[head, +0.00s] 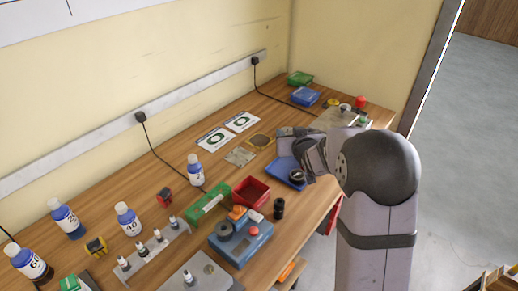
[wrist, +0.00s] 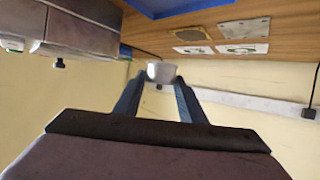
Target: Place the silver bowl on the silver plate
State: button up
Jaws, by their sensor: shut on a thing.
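My gripper (wrist: 159,84) is shut on the silver bowl (wrist: 160,72), a small pale grey cup shape between the fingertips in the wrist view. In the head view my gripper (head: 286,132) is over the right part of the bench, and I cannot make out the bowl there. The silver plate (head: 240,156) is a flat grey square lying on the bench, left of my gripper. It also shows in the wrist view (wrist: 244,28), apart from the bowl, with nothing seen on it.
A brass-coloured plate (head: 260,141) lies beside the silver plate, with two white cards (head: 226,130) behind. A blue tray (head: 283,172) sits below my arm. A red bin (head: 251,192), a green box (head: 207,205) and a blue-labelled bottle (head: 195,170) stand nearer the left.

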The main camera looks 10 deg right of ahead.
aim_at(248, 164)
jog(key=w+a+n+g+y, duration=0.1)
jog(key=a+n+y, duration=0.2)
jog(key=a, duration=1)
jog(key=shift+r+n+y+b, duration=0.35)
jog(key=shift+n+y, duration=0.05)
jog(key=shift+y, duration=0.2)
jog(key=shift+w+f, duration=0.1)
jog(key=shift+f, duration=4.9)
jog(key=shift+b, duration=0.3)
jog(key=shift+f, duration=0.25)
jog(key=o, duration=1)
jog(key=shift+r, duration=0.1)
jog(key=shift+o, duration=0.2)
